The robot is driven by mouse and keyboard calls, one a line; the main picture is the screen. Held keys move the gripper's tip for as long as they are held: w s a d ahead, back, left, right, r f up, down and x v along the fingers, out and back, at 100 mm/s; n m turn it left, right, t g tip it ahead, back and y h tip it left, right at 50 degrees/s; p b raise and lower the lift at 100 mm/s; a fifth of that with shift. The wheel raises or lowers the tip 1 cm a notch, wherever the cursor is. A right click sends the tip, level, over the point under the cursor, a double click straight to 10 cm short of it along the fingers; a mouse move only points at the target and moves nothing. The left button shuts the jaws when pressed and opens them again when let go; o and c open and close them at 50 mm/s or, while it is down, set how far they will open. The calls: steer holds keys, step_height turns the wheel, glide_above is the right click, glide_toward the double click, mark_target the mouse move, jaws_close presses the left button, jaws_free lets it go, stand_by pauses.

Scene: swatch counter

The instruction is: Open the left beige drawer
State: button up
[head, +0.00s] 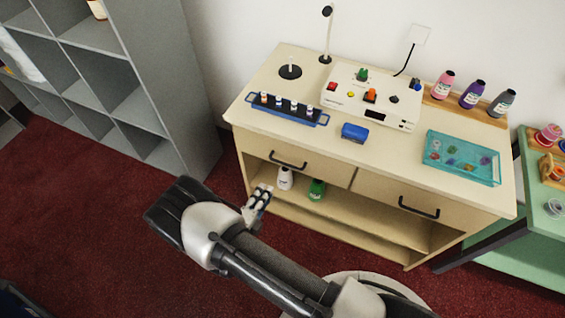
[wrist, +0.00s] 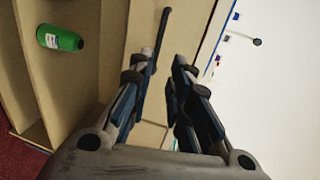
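The left beige drawer (head: 318,168) is in the counter's front and looks shut, with a dark bar handle (head: 289,162). The handle also shows in the wrist view (wrist: 162,35), ahead of my fingertips and roughly in line with the space between them. My gripper (head: 263,191) is in front of the counter, a little below and left of the handle in the head view. In the wrist view its two fingers (wrist: 158,75) are apart with nothing between them. I cannot tell how far the fingertips are from the handle.
The right drawer (head: 385,195) is beside it. The countertop holds a blue rack (head: 287,112), a white device (head: 355,105) and a teal tray (head: 435,167). Grey shelving (head: 180,75) stands left.

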mark_target(283, 163)
steer(key=b+x, duration=0.3)
steer(key=x, duration=1.3)
steer(key=shift+w, duration=0.1)
steer(key=shift+c, duration=0.4)
jaws_close()
